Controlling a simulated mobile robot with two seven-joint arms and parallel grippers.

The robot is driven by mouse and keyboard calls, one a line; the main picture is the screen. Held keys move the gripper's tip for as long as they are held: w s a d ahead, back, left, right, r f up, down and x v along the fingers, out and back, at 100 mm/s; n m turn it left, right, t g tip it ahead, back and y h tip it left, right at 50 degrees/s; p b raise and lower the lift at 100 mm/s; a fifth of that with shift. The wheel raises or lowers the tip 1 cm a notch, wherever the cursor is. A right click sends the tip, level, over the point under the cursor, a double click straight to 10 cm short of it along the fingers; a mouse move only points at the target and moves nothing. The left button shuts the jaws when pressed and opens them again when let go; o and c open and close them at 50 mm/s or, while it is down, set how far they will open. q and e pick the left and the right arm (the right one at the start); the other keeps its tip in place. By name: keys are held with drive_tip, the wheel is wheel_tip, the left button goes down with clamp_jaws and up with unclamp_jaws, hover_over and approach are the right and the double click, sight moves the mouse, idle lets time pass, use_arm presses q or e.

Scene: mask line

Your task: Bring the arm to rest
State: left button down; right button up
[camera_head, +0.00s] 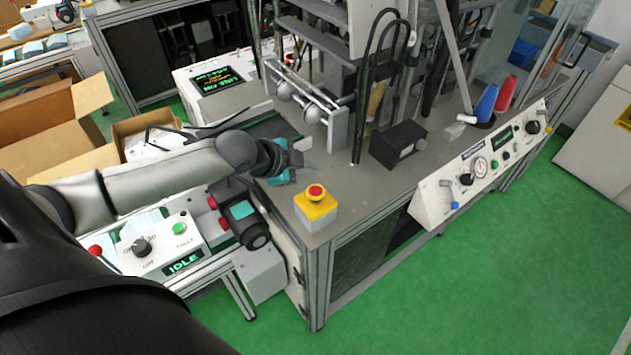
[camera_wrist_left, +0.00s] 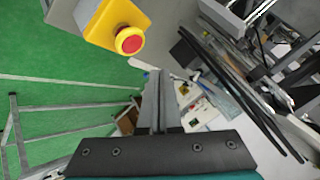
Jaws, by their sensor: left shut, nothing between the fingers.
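My left arm (camera_head: 150,180) comes in from the left in the head view and reaches over the grey machine table (camera_head: 375,195). My left gripper (camera_head: 312,166) has a teal body and hangs over the table's left part, just behind the yellow emergency-stop box (camera_head: 316,206) with its red button. In the left wrist view the gripper's fingers (camera_wrist_left: 156,88) lie together, shut and empty. The same yellow box (camera_wrist_left: 115,25) shows there at the top, apart from the fingers. My right gripper is not in view.
Beside my arm stand a control box reading IDLE (camera_head: 160,246) and open cardboard boxes (camera_head: 50,135). A metal frame with rollers (camera_head: 311,105), a black box (camera_head: 397,144) and a gauge panel (camera_head: 480,165) are on the machine. Green floor (camera_head: 520,255) is clear at right.

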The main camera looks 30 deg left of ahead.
use_arm(q)
drive_tip(key=shift+r+p, duration=0.65)
drive_tip(key=shift+r, duration=0.2)
drive_tip(key=shift+f, duration=0.1)
